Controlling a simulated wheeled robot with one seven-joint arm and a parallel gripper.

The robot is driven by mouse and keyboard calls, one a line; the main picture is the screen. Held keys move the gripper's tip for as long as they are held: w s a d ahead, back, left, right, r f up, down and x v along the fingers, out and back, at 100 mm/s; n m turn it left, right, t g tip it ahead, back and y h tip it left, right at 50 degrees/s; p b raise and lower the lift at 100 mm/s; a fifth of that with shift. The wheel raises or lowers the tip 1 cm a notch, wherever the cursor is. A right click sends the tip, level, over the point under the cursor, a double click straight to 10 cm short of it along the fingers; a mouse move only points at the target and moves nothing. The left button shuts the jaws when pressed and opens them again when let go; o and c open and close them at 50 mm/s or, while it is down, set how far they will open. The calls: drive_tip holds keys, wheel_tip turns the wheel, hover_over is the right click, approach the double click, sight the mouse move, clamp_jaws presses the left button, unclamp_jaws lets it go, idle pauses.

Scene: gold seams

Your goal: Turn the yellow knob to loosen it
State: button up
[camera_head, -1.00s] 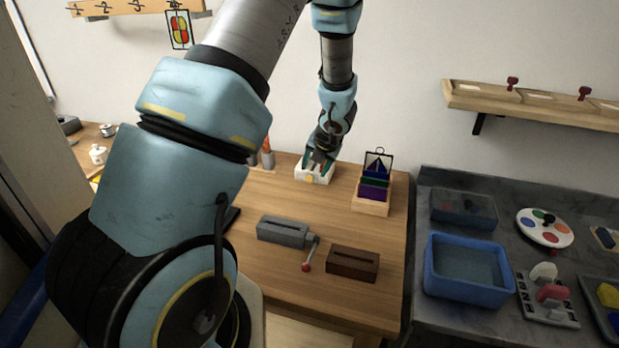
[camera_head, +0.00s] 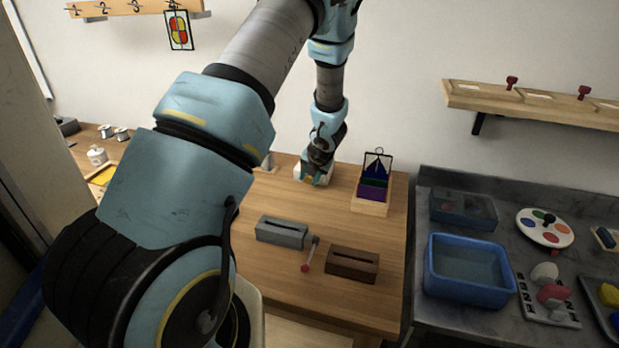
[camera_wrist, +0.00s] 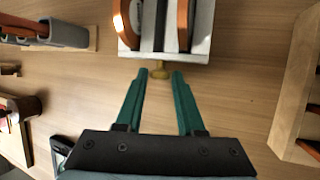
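The yellow knob (camera_wrist: 160,72) is small and sticks out from the near face of a white block (camera_wrist: 190,48) that holds orange and dark strips. In the wrist view my gripper (camera_wrist: 157,77) is open, with one green finger on each side of the knob. Gaps show between the knob and both fingertips. In the head view my gripper (camera_head: 311,180) is low at the front of the white block (camera_head: 328,174), near the back of the wooden table (camera_head: 330,225). It covers much of the block there, and the knob is hard to make out.
A wooden stand with coloured panels (camera_head: 370,207) is right of the block. A grey slotted block (camera_head: 281,233), a red-tipped lever (camera_head: 305,267) and a brown slotted block (camera_head: 352,264) lie nearer. A blue tub (camera_head: 470,299) stands on the right counter.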

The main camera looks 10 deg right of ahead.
clamp_jaws()
drive_tip(key=shift+a, duration=0.1)
idle(0.3)
drive_tip(key=shift+w+a+n+g+h+b, duration=0.15)
drive_tip(key=shift+g+h+b, duration=0.15)
drive_tip(key=shift+h+b, duration=0.2)
drive_tip(key=shift+w+a+n+g+h+b, duration=0.15)
drive_tip(key=shift+g+h+b, duration=0.2)
drive_tip(key=shift+h, duration=0.25)
drive_tip(key=shift+a+n+g+h, duration=0.15)
drive_tip(key=shift+n+g+h, duration=0.3)
drive_tip(key=shift+h, duration=0.65)
drive_tip(key=shift+w+a+g+h+b, duration=0.15)
drive_tip(key=shift+g+h+b, duration=0.45)
drive_tip(key=shift+h, duration=1)
drive_tip(key=shift+n, duration=0.25)
drive_tip(key=shift+a, duration=0.1)
drive_tip(key=shift+o, duration=2.1)
unclamp_jaws()
